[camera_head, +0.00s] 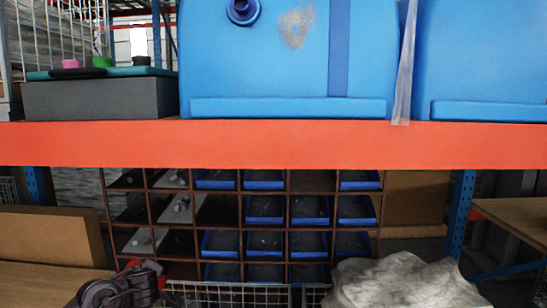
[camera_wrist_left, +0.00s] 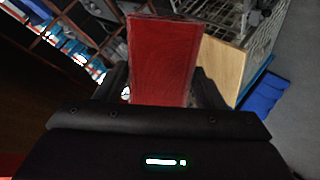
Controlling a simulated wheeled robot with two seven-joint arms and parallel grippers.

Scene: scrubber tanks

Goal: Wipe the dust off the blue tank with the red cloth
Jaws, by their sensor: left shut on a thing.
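A large blue tank (camera_head: 262,62) stands on the orange shelf beam in the head view. A brownish dust patch (camera_head: 296,27) is on its front, right of a dark blue round cap. My left gripper (camera_head: 135,278) is low at the lower left, below the beam and well apart from the tank. It is shut on the red cloth, seen in the left wrist view (camera_wrist_left: 162,55) as a flat red piece between the fingers. Only small red bits of the cloth show in the head view. My right gripper is not in view.
A second blue tank (camera_head: 485,60) stands to the right. The orange beam (camera_head: 270,145) runs across the front. Below are a rack with blue bins (camera_head: 265,210), a wire basket (camera_head: 235,293) and a whitish wrapped bundle (camera_head: 400,283). A grey box (camera_head: 100,100) stands left of the tank.

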